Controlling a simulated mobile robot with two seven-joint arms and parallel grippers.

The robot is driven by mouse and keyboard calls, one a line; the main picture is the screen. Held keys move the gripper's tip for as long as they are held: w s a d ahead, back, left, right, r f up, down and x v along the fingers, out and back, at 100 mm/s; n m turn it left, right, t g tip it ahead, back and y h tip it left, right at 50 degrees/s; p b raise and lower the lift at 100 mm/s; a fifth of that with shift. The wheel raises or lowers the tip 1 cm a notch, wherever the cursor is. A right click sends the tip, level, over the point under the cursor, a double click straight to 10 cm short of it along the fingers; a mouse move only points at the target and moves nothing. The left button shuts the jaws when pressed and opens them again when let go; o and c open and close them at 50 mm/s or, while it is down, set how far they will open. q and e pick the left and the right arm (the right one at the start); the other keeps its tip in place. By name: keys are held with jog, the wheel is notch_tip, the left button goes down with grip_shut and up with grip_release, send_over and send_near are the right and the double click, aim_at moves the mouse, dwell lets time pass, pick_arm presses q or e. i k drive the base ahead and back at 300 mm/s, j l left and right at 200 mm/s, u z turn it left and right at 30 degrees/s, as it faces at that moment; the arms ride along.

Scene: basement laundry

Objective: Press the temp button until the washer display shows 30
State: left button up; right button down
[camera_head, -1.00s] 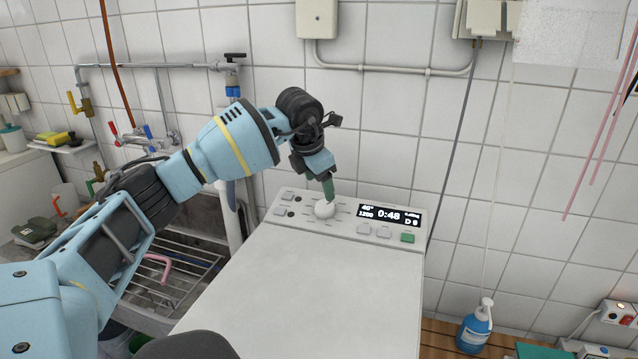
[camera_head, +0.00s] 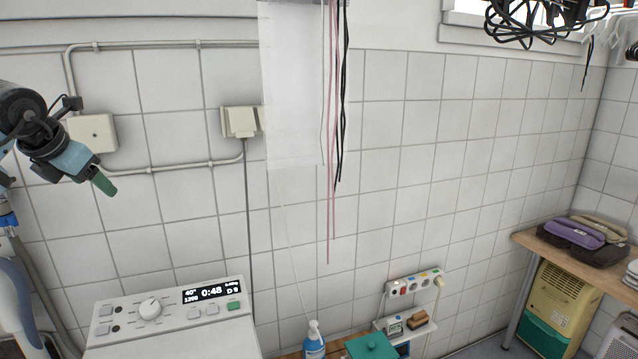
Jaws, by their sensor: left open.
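The washer's white control panel (camera_head: 165,315) is at the lower left of the head view. Its black display (camera_head: 212,291) reads 40° at the upper left, with 0:48 large in the middle. A round white dial (camera_head: 150,308) is on the panel, with small grey buttons to its left (camera_head: 105,312) and right (camera_head: 195,313) and a green button (camera_head: 234,306) at the right. The labels are too small to tell which button is temp. My left gripper (camera_head: 104,185) is open, its green fingertip up and left of the panel, apart from it. My right gripper is out of view.
A blue spray bottle (camera_head: 314,343) and a green-lidded box (camera_head: 371,346) stand right of the washer. Pink and black cords (camera_head: 333,130) hang against the tiled wall.

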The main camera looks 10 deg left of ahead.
aim_at(193, 314)
jog(key=k, duration=1)
